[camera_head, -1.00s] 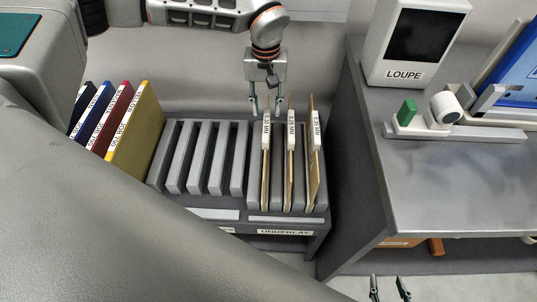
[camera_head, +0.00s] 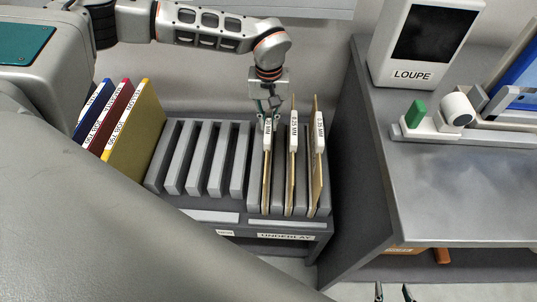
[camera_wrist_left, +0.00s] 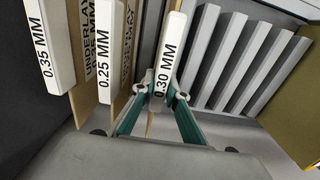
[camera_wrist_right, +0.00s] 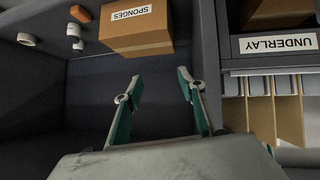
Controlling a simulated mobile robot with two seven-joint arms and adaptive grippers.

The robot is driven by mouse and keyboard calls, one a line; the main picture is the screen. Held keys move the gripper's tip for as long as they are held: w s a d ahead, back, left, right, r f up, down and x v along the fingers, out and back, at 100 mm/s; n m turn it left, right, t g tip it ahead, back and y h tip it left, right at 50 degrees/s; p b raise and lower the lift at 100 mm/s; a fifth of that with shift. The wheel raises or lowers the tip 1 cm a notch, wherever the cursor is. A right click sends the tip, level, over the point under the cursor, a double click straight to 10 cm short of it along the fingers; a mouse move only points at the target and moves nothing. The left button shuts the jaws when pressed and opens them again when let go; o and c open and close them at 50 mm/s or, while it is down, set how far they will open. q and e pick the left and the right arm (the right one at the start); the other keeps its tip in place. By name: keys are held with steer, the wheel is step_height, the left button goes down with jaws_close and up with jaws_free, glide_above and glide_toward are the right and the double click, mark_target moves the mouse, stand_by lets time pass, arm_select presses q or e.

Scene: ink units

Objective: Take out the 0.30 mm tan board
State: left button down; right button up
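The 0.30 mm tan board (camera_head: 265,180) stands upright in the leftmost filled slot of the grey rack (camera_head: 251,210), its white tag at the top. My left gripper (camera_head: 269,116) is at this tag from above, and its fingers cover the tag's upper end. In the left wrist view, the tag (camera_wrist_left: 171,50) lies between the two fingers (camera_wrist_left: 160,82), which look closed on it. The 0.25 mm board (camera_head: 290,180) and the 0.35 mm board (camera_head: 316,185) stand to its right. My right gripper (camera_wrist_right: 160,76) is open and empty, low at the front right.
Several empty slots (camera_head: 204,160) lie left of the board. Blue, red and yellow boards (camera_head: 130,125) lean at the far left. A grey desk (camera_head: 470,185) at right carries the loupe (camera_head: 415,45). A sponges box (camera_wrist_right: 138,30) and an underlay label (camera_wrist_right: 278,43) show in the right wrist view.

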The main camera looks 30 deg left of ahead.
arm_select(q)
steer(key=shift+r, duration=0.1)
steer(key=shift+r, duration=0.3)
step_height(320, 180, up, 9)
steer(key=p, duration=0.7)
steer(key=shift+r+p, duration=0.5)
steer(key=shift+r, duration=0.2)
steer(key=shift+f, duration=0.1)
arm_select(e)
step_height(320, 180, up, 7)
steer(key=a, duration=0.1)
steer(key=shift+a+y, duration=0.15)
steer(key=shift+y, duration=0.15)
steer(key=shift+w, duration=0.1)
